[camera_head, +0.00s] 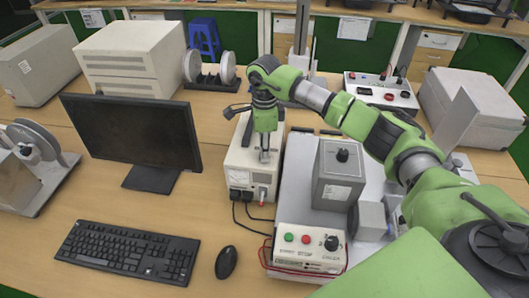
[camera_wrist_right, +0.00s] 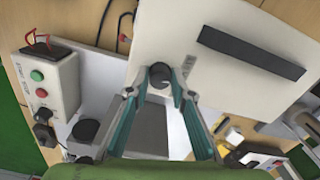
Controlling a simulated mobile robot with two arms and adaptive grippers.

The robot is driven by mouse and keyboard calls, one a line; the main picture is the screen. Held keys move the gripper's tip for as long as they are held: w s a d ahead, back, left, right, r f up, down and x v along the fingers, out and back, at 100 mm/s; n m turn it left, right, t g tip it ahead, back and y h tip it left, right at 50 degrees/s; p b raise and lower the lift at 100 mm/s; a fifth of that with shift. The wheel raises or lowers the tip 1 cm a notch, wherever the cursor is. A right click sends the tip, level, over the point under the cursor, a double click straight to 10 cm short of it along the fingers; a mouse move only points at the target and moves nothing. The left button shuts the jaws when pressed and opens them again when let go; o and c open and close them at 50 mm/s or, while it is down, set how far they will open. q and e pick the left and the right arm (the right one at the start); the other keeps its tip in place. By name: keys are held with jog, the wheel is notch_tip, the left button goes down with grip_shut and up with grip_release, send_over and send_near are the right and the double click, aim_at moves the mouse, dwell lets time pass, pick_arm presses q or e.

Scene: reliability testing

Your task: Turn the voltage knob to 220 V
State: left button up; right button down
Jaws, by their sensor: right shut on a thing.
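A pale box-shaped device (camera_head: 240,158) with meters on its front stands on the desk, left of a grey box. My right gripper (camera_head: 265,152) points down at its top. In the right wrist view, a dark round knob (camera_wrist_right: 160,75) sits on the pale device's top panel (camera_wrist_right: 190,35). The fingertips of my right gripper (camera_wrist_right: 160,84) are shut on this knob, one on each side. The knob's marks and pointer cannot be read. The gripper hides the knob in the head view. My left gripper is not in view.
A grey box (camera_head: 340,180) with a black knob stands to the right. A control box (camera_head: 308,262) with green and red buttons and a black knob is in front. A monitor (camera_head: 132,130), keyboard (camera_head: 127,251) and mouse (camera_head: 226,262) lie to the left.

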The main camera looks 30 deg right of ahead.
jog(key=m+b, duration=0.1)
jog(key=m, duration=0.4)
jog(key=shift+m+b, duration=0.3)
jog(key=shift+b, duration=0.1)
jog(key=m+b, duration=0.1)
jog(key=m, duration=0.4)
jog(key=shift+m, duration=0.4)
jog(key=shift+r, duration=0.1)
jog(key=c, duration=1.8)
grip_release()
jog(key=shift+o, duration=0.2)
notch_tip(320, 180, up, 12)
